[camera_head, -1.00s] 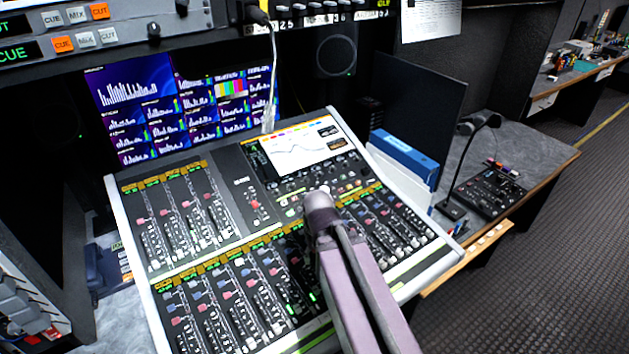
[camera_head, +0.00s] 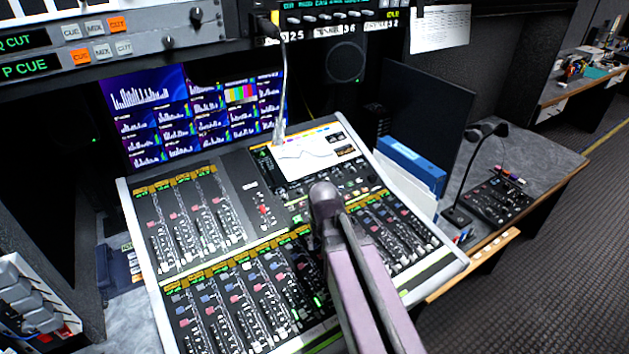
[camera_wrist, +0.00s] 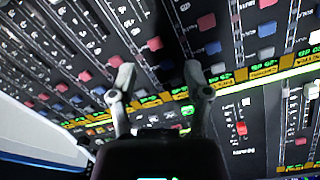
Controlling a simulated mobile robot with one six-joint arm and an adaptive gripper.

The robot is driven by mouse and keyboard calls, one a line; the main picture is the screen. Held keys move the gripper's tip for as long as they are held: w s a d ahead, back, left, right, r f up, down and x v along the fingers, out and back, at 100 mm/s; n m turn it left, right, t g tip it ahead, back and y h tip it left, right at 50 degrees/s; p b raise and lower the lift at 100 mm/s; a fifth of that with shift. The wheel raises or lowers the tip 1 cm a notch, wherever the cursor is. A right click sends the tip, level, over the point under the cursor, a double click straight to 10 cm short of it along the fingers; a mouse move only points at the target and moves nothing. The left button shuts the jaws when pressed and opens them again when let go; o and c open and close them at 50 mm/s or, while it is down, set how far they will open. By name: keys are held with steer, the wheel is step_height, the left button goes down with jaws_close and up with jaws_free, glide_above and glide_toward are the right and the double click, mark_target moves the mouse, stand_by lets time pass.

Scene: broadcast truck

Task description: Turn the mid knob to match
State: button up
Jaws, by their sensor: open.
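The mixing console (camera_head: 240,170) fills the middle of the head view, with a lit screen (camera_head: 308,155) on its upper panel. Small knobs lie below that screen, but I cannot tell which is the mid knob; my arm covers part of this area. In the wrist view my gripper (camera_wrist: 159,78) is open, its two grey fingers apart over the console face, with nothing visible between them. Coloured buttons and a yellow-green label strip (camera_wrist: 268,82) show beyond the fingers. In the head view my fingertips are hidden behind my wrist.
Monitors (camera_head: 190,110) and a rack shelf (camera_head: 165,35) stand behind and above. Several faders (camera_head: 270,300) cover the front of the console.

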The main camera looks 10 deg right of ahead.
mark_target(314, 183)
steer(key=w+d+r+m+t+p, duration=0.2)
steer(key=w+r+p, duration=0.2)
steer(key=w, duration=0.6)
steer(key=w+d+r+m+t+p, duration=0.2)
steer(key=w+r+p, duration=0.3)
steer(key=w, duration=0.6)
step_height(314, 183, up, 3)
steer(key=shift+d+f+m, duration=0.15)
steer(key=shift+d+m, duration=0.15)
steer(key=shift+w+f, duration=0.1)
steer(key=shift+w, duration=0.05)
steer(key=b+x, duration=1.2)
steer(key=x, duration=0.1)
steer(key=shift+w+f+b, duration=0.1)
steer(key=shift+f+b, duration=0.15)
steer(key=shift+b, duration=0.05)
jaws_close()
